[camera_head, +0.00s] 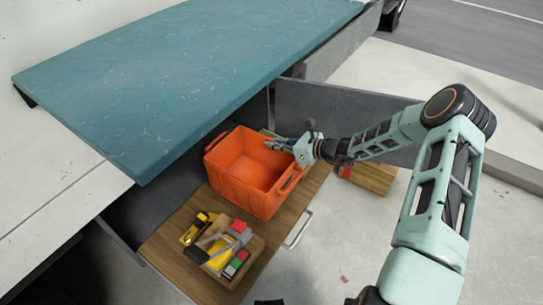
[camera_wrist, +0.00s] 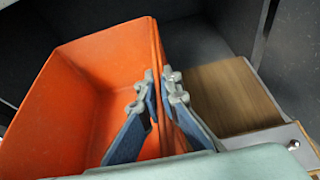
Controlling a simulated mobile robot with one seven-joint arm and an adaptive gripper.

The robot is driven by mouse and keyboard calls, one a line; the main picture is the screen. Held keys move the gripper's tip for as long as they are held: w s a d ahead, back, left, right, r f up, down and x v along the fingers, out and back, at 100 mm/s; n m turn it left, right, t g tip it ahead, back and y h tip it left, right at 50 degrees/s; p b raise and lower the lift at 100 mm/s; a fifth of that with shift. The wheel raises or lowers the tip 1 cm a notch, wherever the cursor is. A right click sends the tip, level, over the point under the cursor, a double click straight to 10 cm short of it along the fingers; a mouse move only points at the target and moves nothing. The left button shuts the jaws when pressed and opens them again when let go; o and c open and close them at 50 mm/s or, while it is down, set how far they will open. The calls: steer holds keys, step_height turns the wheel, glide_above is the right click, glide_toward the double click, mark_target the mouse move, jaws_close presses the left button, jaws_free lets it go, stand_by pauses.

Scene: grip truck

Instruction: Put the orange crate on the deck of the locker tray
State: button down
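The orange crate (camera_head: 240,186) is upright, open and empty, over the wooden deck of the locker tray (camera_head: 170,240). I cannot tell whether its base touches the deck or hangs just above it. In the wrist view the crate (camera_wrist: 85,90) fills the left and middle, with bare wooden deck (camera_wrist: 235,95) to its right. My gripper (camera_head: 285,145) is at the crate's rear right wall. In the wrist view my gripper (camera_wrist: 157,90) has one finger inside the crate and one outside, close against the rim, pinching the wall.
A small wooden box of tools and coloured blocks (camera_head: 228,250) stands on the deck in front of the crate. A teal slab (camera_head: 190,75) overhangs the back left. A metal handle (camera_head: 299,230) is on the tray's front edge. Grey panels flank the tray.

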steer(key=shift+f+b, duration=0.4)
steer(key=shift+f, duration=1.35)
steer(key=shift+f, duration=0.15)
steer(key=c, duration=2.2)
jaws_free()
steer(key=shift+f, duration=0.1)
steer(key=shift+o, duration=0.2)
steer(key=p+v, duration=0.2)
steer(key=v, duration=1)
